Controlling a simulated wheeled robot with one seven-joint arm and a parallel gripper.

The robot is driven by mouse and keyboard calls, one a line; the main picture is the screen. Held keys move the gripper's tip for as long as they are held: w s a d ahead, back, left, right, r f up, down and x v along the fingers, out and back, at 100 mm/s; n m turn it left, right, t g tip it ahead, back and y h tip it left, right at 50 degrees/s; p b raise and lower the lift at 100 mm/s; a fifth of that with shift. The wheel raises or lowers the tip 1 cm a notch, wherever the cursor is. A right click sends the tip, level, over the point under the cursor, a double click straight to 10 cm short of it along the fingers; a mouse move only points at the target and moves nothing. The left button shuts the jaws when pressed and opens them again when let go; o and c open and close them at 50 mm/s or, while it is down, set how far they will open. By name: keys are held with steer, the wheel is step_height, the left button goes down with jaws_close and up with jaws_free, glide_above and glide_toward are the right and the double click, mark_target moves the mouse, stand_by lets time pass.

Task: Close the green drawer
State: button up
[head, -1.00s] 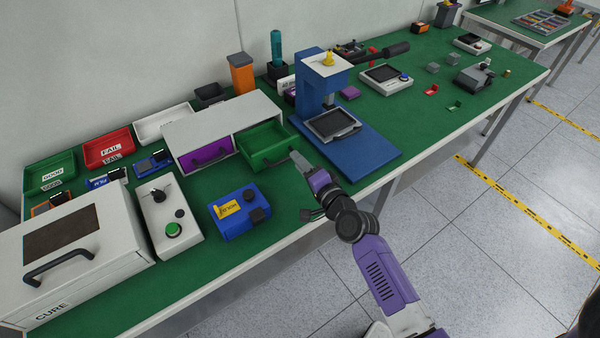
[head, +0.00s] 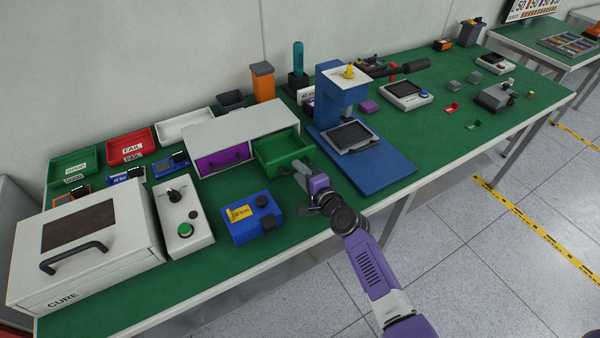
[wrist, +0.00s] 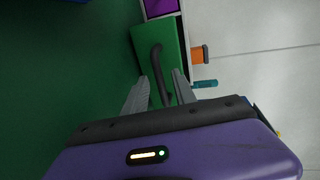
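The green drawer (head: 268,154) is pulled out of the right side of a white cabinet (head: 247,125), and its empty inside shows in the head view. In the wrist view, the green drawer (wrist: 167,41) has a dark curved handle (wrist: 157,62) on its front. My gripper (head: 301,172) is at the drawer's front in the head view. In the wrist view my gripper (wrist: 159,80) is open, with one finger on each side of the handle. I cannot tell whether a finger touches it.
A purple drawer (head: 222,159) sits shut to the left. A blue press (head: 362,160) stands close on the right of the green drawer. A blue box (head: 250,218) and a white button box (head: 185,222) lie to the left of my gripper.

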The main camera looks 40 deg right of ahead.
steer(key=shift+c, duration=0.2)
jaws_close()
stand_by(1.3)
